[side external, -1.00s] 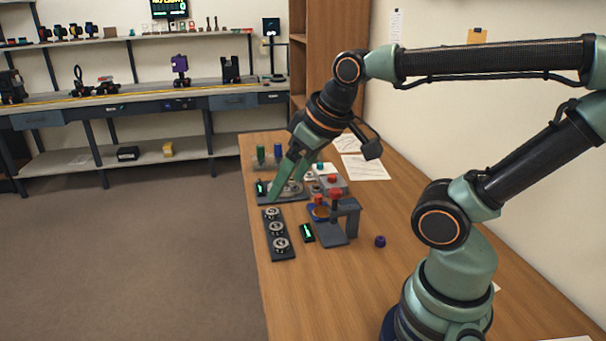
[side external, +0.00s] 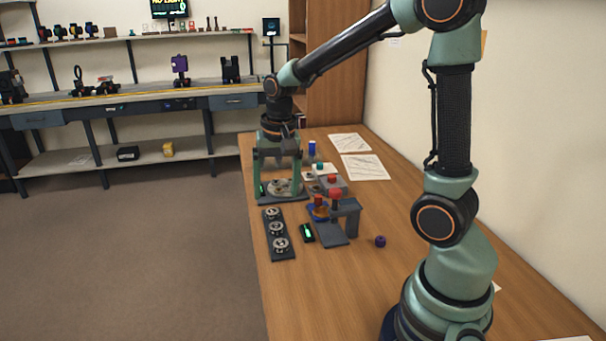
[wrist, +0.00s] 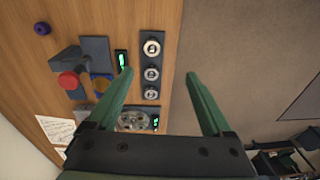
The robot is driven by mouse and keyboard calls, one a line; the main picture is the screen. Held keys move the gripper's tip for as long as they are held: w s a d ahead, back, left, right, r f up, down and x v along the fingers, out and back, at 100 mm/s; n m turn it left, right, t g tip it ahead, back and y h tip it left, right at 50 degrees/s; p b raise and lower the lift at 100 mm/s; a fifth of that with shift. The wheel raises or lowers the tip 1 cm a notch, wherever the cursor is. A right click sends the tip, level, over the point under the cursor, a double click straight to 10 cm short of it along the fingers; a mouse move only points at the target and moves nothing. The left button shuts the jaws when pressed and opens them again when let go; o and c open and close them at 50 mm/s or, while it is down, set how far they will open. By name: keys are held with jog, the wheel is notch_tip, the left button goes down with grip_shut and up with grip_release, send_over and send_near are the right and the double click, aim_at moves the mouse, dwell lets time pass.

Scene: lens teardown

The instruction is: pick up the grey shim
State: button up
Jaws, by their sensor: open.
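I cannot single out the grey shim for certain; small grey round pieces lie on the round metal plate of a dark tray, too small to tell apart. The tray (side external: 291,199) is near the table's far left edge, and its round plate (wrist: 132,121) shows in the wrist view, partly hidden by my gripper. My gripper (side external: 278,181) points down over the tray, its two green fingers wide apart with nothing seen between them. In the wrist view my gripper (wrist: 159,74) also shows open, its fingers either side of the dark strip's line of sight.
A dark strip (side external: 269,238) with three round metal parts lies in front of the tray. A small green-lit display (side external: 307,233), a stand (side external: 347,217) with a red knob (side external: 335,193), and a purple ring (side external: 380,241) are to the right. Papers (side external: 366,167) lie behind.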

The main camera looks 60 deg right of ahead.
aim_at(280, 243)
jog(key=f+m, duration=0.1)
jog(key=f, duration=0.4)
jog(key=d+f, duration=0.1)
jog(key=f, duration=0.5)
jog(key=w+d+f+m+g, duration=0.1)
jog(key=f, duration=0.4)
jog(key=shift+w+f+m, duration=0.1)
jog(key=shift+f+m, duration=0.1)
jog(key=shift+m, duration=0.1)
grip_shut()
